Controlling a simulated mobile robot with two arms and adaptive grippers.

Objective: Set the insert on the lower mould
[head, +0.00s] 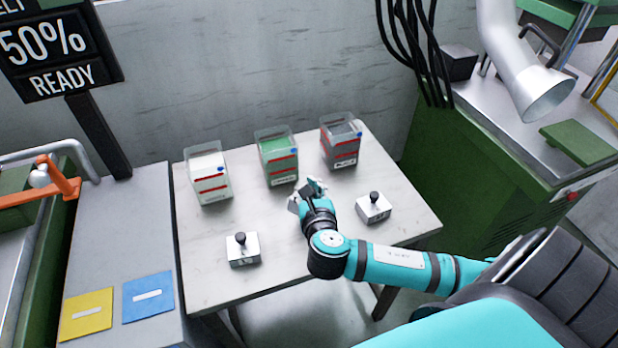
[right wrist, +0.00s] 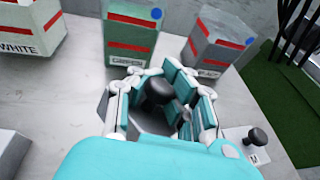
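My right gripper (head: 308,192) is low over the middle of the table. In the right wrist view its fingers (right wrist: 160,98) stand apart around a black knob (right wrist: 157,91), with a gap on the left side; whether the right fingers touch it is unclear. The body under this knob is mostly hidden. Two similar metal blocks with black knobs sit on the table, a left block (head: 243,250) and a right block (head: 374,209). The right one also shows in the right wrist view (right wrist: 256,139). I cannot tell which block is the insert. No lower mould is clearly identifiable. My left gripper is out of view.
A white bin (head: 208,176), a green bin (head: 278,158) and a grey bin (head: 341,143) stand along the table's (head: 205,290) back. A green machine (head: 470,160) stands to the right. A bench with yellow (head: 86,315) and blue (head: 148,297) squares is at left.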

